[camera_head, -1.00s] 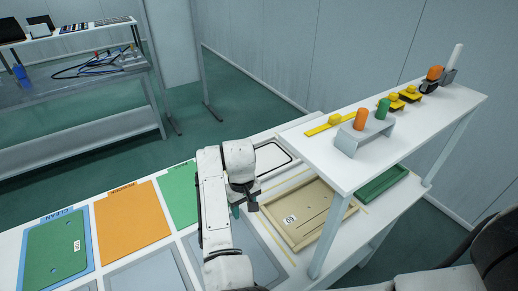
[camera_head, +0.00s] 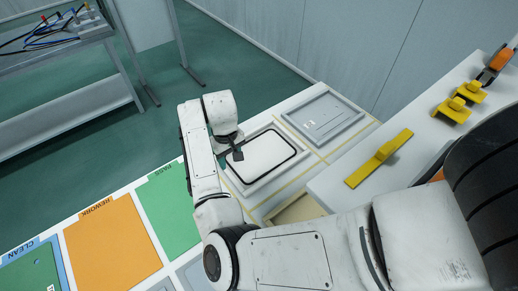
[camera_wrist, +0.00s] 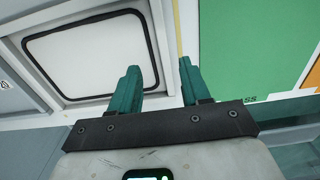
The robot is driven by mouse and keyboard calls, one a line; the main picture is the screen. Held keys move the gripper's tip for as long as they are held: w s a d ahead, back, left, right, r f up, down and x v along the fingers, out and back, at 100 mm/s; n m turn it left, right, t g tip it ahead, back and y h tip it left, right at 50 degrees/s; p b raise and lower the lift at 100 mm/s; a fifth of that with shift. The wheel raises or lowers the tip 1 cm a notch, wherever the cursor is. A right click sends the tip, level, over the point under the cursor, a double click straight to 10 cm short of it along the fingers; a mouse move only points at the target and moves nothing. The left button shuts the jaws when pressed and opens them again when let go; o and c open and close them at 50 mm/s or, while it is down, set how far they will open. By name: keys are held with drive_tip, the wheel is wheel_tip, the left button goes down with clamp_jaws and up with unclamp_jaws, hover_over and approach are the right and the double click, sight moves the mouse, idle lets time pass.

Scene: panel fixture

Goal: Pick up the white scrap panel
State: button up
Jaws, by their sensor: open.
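The white panel with a black border (camera_head: 266,158) lies flat in a pale tray on the table, in the middle of the head view. It also fills the upper left of the wrist view (camera_wrist: 88,58). My gripper (camera_head: 236,154) hangs over the panel's left edge in the head view. In the wrist view my gripper (camera_wrist: 160,75) has its two teal fingers apart with nothing between them. The height above the table is hard to tell.
A green PASS mat (camera_head: 171,208), an orange REWORK mat (camera_head: 112,243) and a CLEAN place lie to the left. A grey panel in a tray (camera_head: 325,117) lies behind the white one. A raised white shelf (camera_head: 425,150) with yellow parts stands at the right.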

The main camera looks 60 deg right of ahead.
sight(231, 177)
wheel_tip(231, 177, down, 3)
drive_tip(key=shift+f, duration=0.2)
drive_tip(key=shift+a+f+p, duration=0.15)
drive_tip(key=shift+f+p, duration=0.25)
drive_tip(key=shift+f, duration=1)
drive_tip(key=shift+a+f+p, duration=0.1)
drive_tip(key=shift+f+p, duration=0.3)
drive_tip(key=shift+f, duration=0.95)
drive_tip(key=shift+c, duration=0.4)
clamp_jaws()
drive_tip(key=shift+r, duration=0.1)
